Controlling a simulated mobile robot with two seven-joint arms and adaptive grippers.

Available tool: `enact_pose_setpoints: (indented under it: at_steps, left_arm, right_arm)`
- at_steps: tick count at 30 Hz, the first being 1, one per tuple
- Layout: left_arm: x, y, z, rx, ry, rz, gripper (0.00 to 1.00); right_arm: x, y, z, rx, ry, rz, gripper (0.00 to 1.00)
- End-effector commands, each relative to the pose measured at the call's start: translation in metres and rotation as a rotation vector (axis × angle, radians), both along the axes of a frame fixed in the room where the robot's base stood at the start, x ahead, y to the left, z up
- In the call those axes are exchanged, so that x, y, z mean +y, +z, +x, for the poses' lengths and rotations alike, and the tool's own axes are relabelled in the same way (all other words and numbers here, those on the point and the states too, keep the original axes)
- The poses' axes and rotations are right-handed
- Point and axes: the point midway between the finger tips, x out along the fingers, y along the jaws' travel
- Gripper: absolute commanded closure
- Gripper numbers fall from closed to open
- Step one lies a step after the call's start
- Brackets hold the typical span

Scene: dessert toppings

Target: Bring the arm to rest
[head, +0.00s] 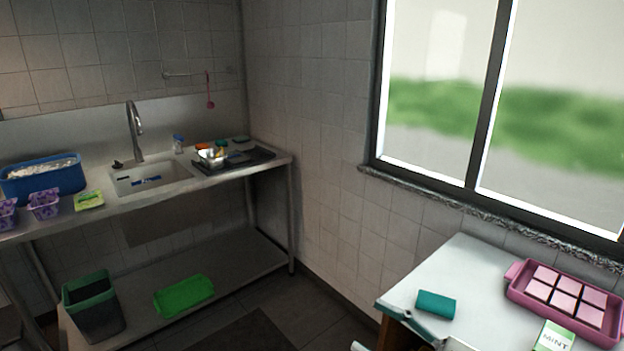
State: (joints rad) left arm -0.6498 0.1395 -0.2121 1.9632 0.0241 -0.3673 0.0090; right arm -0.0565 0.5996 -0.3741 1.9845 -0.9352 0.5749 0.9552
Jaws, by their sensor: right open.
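A small part of my right gripper (432,336) shows low in the head view, by the front edge of the white table (455,262). It is cut off by the bottom of the picture and its fingers are hard to make out. It appears open, and I see nothing held in it. My left gripper is not in view.
On the table are a teal block (436,304), a pink tray (517,292) of pink squares and a mint packet (554,337). At the left, a steel counter (95,223) has a sink, a blue tub (42,182) and purple baskets. A green bin (93,305) stands below.

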Motion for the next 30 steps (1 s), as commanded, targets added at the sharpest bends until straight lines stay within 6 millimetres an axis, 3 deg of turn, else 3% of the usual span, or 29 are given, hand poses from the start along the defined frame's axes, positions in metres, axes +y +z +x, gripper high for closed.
enact_pose_setpoints:
  at_steps: [4,7,12,15,18,21,28,29,30]
  left_arm:
    - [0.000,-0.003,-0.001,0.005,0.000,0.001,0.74]
    - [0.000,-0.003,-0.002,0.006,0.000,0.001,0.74]
    - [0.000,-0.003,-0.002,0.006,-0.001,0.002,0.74]
    - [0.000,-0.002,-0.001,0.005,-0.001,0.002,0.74]
    - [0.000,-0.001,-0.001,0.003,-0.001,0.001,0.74]
    - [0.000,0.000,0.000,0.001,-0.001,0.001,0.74]
    - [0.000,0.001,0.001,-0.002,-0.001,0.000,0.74]
    - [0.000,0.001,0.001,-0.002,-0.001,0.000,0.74]
    - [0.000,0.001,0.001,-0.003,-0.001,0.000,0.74]
  right_arm:
    - [-0.036,-0.070,0.011,0.129,-0.373,0.046,0.45]
    - [-0.060,-0.133,0.000,0.266,-0.567,-0.019,0.45]
    - [-0.082,-0.231,-0.050,0.506,-0.732,-0.176,0.45]
    - [-0.085,-0.270,-0.083,0.619,-0.763,-0.254,0.45]
    - [-0.085,-0.296,-0.108,0.695,-0.770,-0.311,0.45]
    - [-0.084,-0.309,-0.122,0.737,-0.767,-0.343,0.45]
    - [-0.083,-0.313,-0.127,0.749,-0.766,-0.354,0.45]
    - [-0.083,-0.313,-0.127,0.749,-0.766,-0.353,0.48]
    - [-0.083,-0.313,-0.127,0.748,-0.766,-0.354,0.58]
